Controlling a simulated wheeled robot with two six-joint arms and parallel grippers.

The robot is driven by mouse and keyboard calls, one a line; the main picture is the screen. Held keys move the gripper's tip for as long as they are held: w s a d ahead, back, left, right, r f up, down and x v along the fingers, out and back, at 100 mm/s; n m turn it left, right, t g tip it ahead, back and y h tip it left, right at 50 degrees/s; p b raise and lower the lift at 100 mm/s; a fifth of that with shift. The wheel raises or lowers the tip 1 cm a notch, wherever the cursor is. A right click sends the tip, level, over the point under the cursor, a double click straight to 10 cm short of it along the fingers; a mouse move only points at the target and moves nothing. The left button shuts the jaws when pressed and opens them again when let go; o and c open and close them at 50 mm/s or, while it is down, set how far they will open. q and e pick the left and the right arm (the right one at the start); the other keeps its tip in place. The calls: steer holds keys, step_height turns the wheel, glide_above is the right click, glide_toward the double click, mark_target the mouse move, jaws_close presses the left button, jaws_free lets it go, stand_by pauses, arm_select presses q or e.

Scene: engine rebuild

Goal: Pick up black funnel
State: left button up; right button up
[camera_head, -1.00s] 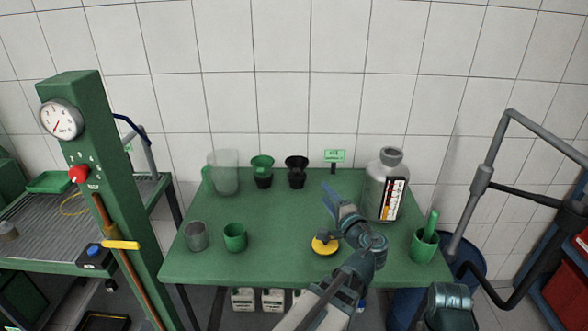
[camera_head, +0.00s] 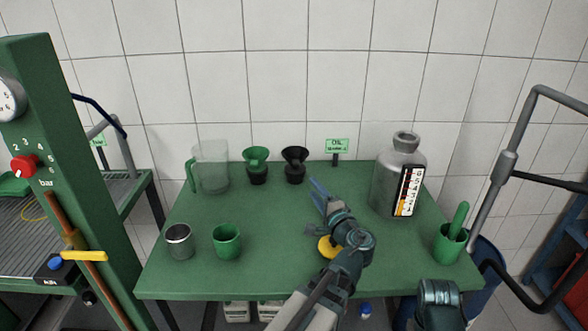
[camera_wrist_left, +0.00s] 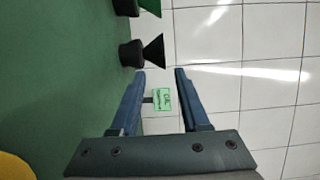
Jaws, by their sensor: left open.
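The black funnel (camera_head: 294,154) stands upright in a dark holder (camera_head: 295,176) at the back of the green table. In the left wrist view the black funnel (camera_wrist_left: 153,50) shows sideways, just beyond the fingertips. My left gripper (camera_head: 318,188) is open and empty over the table, in front of and slightly right of the funnel. In the left wrist view its blue fingers (camera_wrist_left: 160,72) are apart with nothing between them but background. My right gripper is not visible.
A green funnel (camera_head: 256,155) stands close left of the black one, beside a clear jug (camera_head: 213,170). A sign (camera_head: 337,146) and a large grey bottle (camera_head: 387,185) stand to the right. A metal cup (camera_head: 179,243), green cup (camera_head: 227,243) and yellow object (camera_head: 326,248) are nearer.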

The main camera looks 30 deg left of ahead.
arm_select(q)
glide_toward(296, 164)
steer(key=x, duration=0.2)
steer(key=f+x, duration=0.1)
steer(key=x, duration=0.1)
steer(key=shift+w, duration=0.25)
steer(key=shift+w+a, duration=0.15)
steer(key=shift+a, duration=0.15)
steer(key=shift+a+r, duration=0.1)
steer(key=x, duration=0.5)
steer(key=shift+a+r+p, duration=0.15)
steer(key=shift+r+p, duration=0.05)
steer(key=shift+p, duration=0.15)
jaws_close()
